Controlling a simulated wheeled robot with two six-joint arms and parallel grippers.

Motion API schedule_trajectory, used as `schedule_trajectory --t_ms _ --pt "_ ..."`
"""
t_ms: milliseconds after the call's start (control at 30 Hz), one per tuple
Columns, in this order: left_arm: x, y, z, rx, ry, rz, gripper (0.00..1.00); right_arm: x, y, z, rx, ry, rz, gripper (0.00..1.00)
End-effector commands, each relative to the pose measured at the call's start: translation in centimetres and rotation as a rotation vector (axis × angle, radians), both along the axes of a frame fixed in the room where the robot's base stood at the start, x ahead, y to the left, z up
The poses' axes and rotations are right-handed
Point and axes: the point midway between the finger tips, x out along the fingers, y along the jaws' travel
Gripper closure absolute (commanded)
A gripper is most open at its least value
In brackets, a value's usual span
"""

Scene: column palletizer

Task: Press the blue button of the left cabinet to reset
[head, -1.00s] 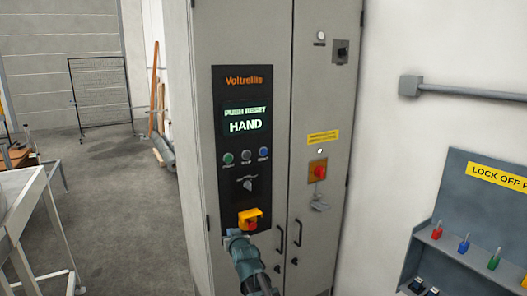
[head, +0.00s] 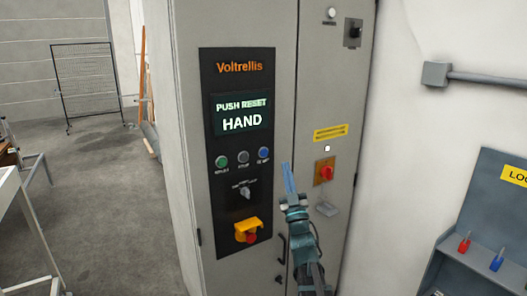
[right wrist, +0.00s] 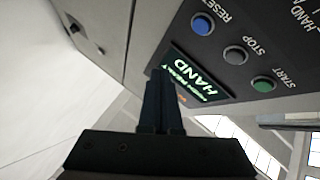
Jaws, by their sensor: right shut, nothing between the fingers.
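The left cabinet (head: 188,150) is tall and grey with a black Voltrellis panel. Its lit screen (head: 241,115) reads PUSH RESET and HAND. The blue button (head: 264,153), labelled RESET, is the rightmost of three round buttons below the screen; it also shows at the top of the right wrist view (right wrist: 202,24). My right gripper (head: 288,178) is shut and empty, in front of the cabinet, slightly right of and below the blue button in the head view. In the right wrist view its fingers (right wrist: 160,88) point toward the screen, apart from the blue button. My left gripper is out of view.
The green START button (head: 222,161) and grey STOP button (head: 243,157) sit beside the blue one. Below are a selector switch (head: 244,189) and a yellow-shrouded red stop button (head: 247,231). A red rotary switch (head: 325,172) is on the right door.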

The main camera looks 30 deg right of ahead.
Motion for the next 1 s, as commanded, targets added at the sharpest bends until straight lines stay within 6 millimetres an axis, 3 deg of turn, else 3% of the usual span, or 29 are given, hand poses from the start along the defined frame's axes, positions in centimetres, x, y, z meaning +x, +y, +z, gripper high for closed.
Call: schedule_trajectory --t_ms 467,1000 --pt "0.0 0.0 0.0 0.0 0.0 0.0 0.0 0.1 0.0 0.2 -0.008 -0.01 0.0 1.0" --pt "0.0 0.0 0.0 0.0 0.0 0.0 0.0 6.7 0.4 0.2 -0.008 -0.01 0.0 1.0"
